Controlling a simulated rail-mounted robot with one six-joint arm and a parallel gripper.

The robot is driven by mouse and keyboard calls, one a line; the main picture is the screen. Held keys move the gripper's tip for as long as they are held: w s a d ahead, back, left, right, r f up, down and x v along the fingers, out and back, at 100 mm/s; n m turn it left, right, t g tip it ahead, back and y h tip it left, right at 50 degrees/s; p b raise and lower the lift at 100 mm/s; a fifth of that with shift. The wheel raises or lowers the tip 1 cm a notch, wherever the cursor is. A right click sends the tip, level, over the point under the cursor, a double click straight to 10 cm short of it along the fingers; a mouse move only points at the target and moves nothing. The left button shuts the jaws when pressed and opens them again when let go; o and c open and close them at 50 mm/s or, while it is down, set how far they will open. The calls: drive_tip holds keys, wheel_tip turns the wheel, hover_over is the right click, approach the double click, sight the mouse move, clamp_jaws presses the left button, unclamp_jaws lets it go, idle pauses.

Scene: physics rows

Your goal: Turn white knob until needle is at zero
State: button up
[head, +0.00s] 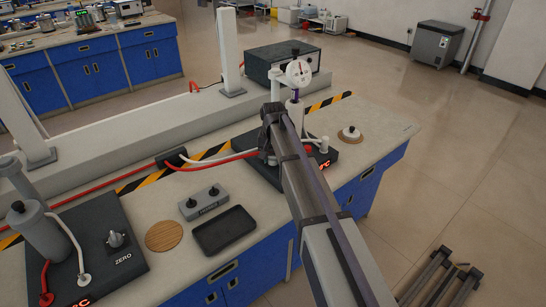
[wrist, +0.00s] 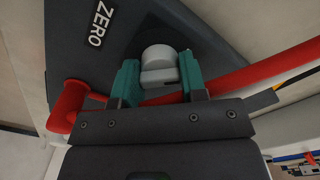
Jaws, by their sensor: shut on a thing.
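The white knob (wrist: 158,58) sits on a dark panel next to the printed word ZERO (wrist: 100,24) in the wrist view. My gripper (wrist: 160,80) has its two green fingers shut on the knob, one on each side. In the head view my arm covers this knob and most of the fingers. A round white gauge (head: 299,73) stands on a post above the far dark unit (head: 322,158). Its thin reddish needle looks close to upright, but the scale is too small to read.
A red hose (wrist: 245,84) runs close to my fingers. A second dark unit (head: 110,265) with a ZERO knob is at the left. A black tray (head: 224,231), a small grey box (head: 203,202) and a dark instrument box (head: 262,62) stand on the bench.

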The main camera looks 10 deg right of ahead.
sight(273, 156)
drive_tip(key=shift+n, duration=0.5)
drive_tip(key=o, duration=0.9)
drive_tip(key=shift+o, duration=0.2)
wheel_tip(273, 156, up, 11)
drive_tip(key=p, duration=1)
drive_tip(key=shift+p, duration=0.4)
drive_tip(key=shift+f, duration=0.1)
